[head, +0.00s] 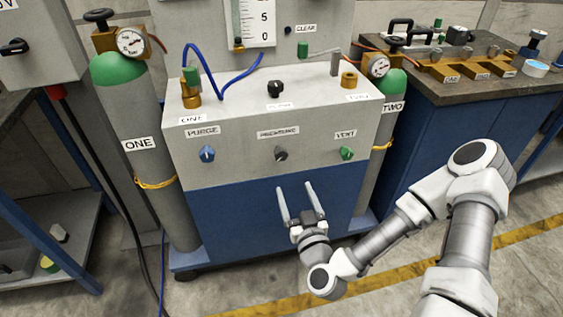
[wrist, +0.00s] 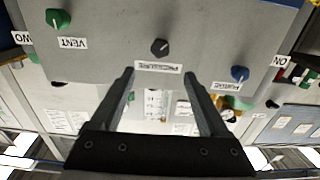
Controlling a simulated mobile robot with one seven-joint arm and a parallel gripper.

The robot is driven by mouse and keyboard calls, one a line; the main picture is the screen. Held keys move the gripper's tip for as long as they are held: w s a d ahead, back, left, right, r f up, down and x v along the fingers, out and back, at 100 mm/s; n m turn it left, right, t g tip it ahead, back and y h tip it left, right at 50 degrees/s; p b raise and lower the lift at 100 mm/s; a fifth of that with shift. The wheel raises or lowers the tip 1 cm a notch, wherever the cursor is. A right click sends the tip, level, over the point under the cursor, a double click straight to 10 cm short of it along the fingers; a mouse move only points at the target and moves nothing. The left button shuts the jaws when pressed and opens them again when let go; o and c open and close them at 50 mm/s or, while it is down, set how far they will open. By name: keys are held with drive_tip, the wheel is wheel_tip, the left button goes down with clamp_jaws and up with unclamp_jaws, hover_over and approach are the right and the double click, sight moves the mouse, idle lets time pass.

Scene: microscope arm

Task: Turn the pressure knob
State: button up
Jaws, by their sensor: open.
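The pressure knob (head: 281,154) is a small dark grey knob in the middle of the cabinet's upper front panel, below its PRESSURE label. It also shows in the wrist view (wrist: 159,47), upside down, beyond the fingertips. My gripper (head: 296,189) is open and empty, with its two fingers apart, in front of the blue lower panel and below the knob in the head view. In the wrist view my gripper (wrist: 160,77) has the knob roughly centred between the lines of its fingers, not touching it.
A blue purge knob (head: 207,153) and a green vent knob (head: 346,153) flank the pressure knob. Gas cylinders ONE (head: 135,150) and TWO (head: 385,120) stand at the cabinet's sides. A black knob (head: 275,88) is on the cabinet top. The space in front of the panel is clear.

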sight(282, 156)
drive_tip(key=b+x, duration=0.3)
drive_tip(key=x, duration=1.1)
drive_tip(key=shift+w, duration=0.2)
clamp_jaws()
